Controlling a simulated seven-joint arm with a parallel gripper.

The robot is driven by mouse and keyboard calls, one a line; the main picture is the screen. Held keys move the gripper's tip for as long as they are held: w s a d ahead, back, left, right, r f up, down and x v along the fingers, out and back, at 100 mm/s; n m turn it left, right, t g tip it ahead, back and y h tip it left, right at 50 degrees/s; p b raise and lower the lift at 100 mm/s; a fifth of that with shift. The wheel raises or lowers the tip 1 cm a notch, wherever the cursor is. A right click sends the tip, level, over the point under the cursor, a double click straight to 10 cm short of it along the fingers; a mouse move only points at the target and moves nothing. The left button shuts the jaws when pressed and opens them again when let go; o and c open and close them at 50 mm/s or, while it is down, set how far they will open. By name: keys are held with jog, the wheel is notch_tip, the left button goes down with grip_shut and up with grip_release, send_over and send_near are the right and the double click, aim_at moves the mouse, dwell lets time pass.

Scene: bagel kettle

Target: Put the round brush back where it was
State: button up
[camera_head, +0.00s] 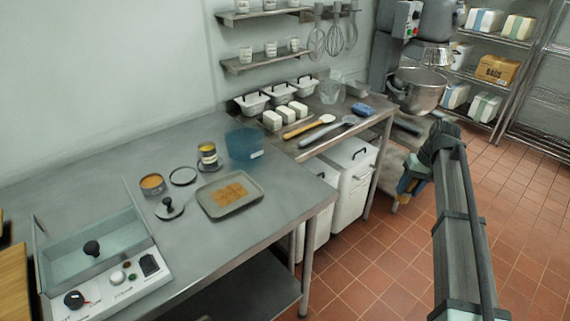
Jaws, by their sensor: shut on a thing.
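My gripper (408,184) is at the right, low beside the white bins and the front right end of the back table. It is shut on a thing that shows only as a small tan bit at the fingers. I take this to be the round brush, but its shape is mostly hidden by my gripper and too small to make out. No other round brush is clear in view. A long tool with a wooden handle (308,127) and a grey long-handled tool (326,134) lie on the back table.
White bins (350,178) stand under the back table. A mixer bowl (416,90) is behind my arm. The tiled floor (360,275) is clear in front.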

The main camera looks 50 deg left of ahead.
jog(key=s+a+r+n, duration=0.2)
jog(key=s+a+r, duration=0.2)
jog(key=s+a, duration=0.55)
jog(key=s+a+r+n+t, duration=0.1)
jog(key=s+a+r, duration=0.3)
jog(key=a, duration=1)
jog(key=s+a+r+n, duration=0.2)
jog(key=s+a+r, duration=0.2)
jog(key=s+a, duration=0.55)
jog(key=s+a+r+n, duration=0.1)
jog(key=s+a+n, duration=0.1)
jog(key=s+a, duration=0.95)
jog(key=s+a+n, duration=0.2)
jog(key=s+a, duration=0.5)
jog(key=s, duration=0.9)
jog(key=shift+t, duration=0.4)
jog(key=shift+w+a+f, duration=0.1)
jog(key=shift+w+f, duration=0.05)
jog(key=shift+f, duration=4.45)
jog(key=shift+f, duration=0.1)
jog(key=o, duration=1.1)
jog(key=shift+c, duration=0.2)
